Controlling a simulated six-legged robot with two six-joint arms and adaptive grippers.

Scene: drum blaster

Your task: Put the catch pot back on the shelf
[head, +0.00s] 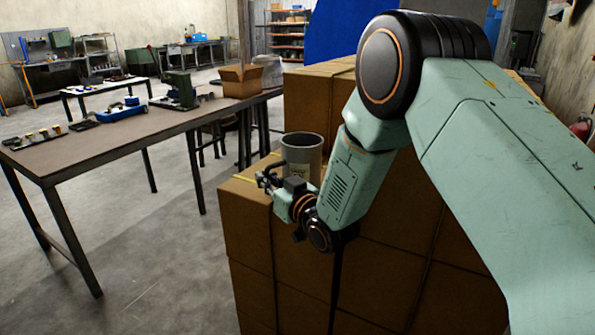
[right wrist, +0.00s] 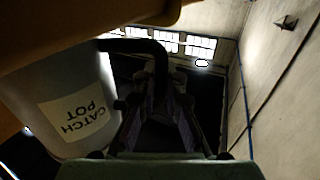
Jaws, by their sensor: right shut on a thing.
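The catch pot (head: 303,148) is a grey, open-topped cylinder. It stands upright in the head view at the near left corner of the stacked brown boxes. I cannot tell whether its base touches them. My right gripper (head: 268,181) is at its left side, low against it. In the right wrist view the pot (right wrist: 62,115) fills the left, with its white "CATCH POT" label upside down. Its black handle (right wrist: 135,46) runs to the right gripper's fingers (right wrist: 152,102), which are shut on it; the exact contact is dark. My left gripper is out of view.
The brown box stack (head: 255,220) fills the middle and right. A long table (head: 95,150) with a cardboard box (head: 241,82) and small parts stands left. A shelving rack (head: 287,45) stands far back. Grey floor (head: 160,260) lies clear between table and stack.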

